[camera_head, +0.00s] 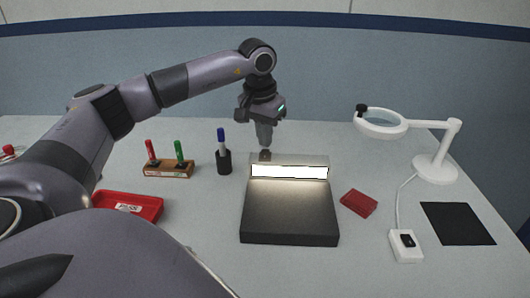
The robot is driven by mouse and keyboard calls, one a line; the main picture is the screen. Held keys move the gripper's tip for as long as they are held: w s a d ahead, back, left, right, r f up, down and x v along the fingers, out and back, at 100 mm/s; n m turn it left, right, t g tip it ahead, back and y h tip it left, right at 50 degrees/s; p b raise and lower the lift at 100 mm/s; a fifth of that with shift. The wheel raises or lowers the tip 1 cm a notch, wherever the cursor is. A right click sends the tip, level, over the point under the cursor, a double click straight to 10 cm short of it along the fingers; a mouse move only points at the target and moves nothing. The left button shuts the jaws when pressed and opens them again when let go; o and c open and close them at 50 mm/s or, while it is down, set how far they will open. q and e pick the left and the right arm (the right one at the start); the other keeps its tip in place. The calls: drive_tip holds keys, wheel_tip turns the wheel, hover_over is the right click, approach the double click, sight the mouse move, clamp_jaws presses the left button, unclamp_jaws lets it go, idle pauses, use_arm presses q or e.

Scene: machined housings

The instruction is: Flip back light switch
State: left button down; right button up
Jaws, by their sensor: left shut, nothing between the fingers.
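A black box (289,215) lies on the table with a raised housing along its back edge. A bright white light strip (288,172) glows on the front of that housing. My left gripper (265,143) points down at the back left of the housing, shut and empty. A small brown piece (265,155) shows right below its fingertips, at the housing's top edge. I cannot tell whether the fingers touch it or whether it is the switch. A white box with a black rocker (407,241) lies at the right, cabled to the magnifier lamp. My right gripper is not in view.
A white ring magnifier lamp (437,166) stands at the right, near a black mat (457,224). A red block (359,203) lies right of the black box. A marker holder (168,170), a black pen cup (224,163) and a red tray (128,206) are at the left.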

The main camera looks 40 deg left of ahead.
sight(265, 152)
use_arm(q)
drive_tip(key=shift+f+b, duration=0.6)
drive_tip(key=shift+f, duration=0.45)
idle(0.7)
drive_tip(key=shift+r, duration=0.1)
wheel_tip(265, 152, up, 7)
drive_tip(key=p, duration=0.6)
drive_tip(key=shift+p, duration=0.3)
idle(0.4)
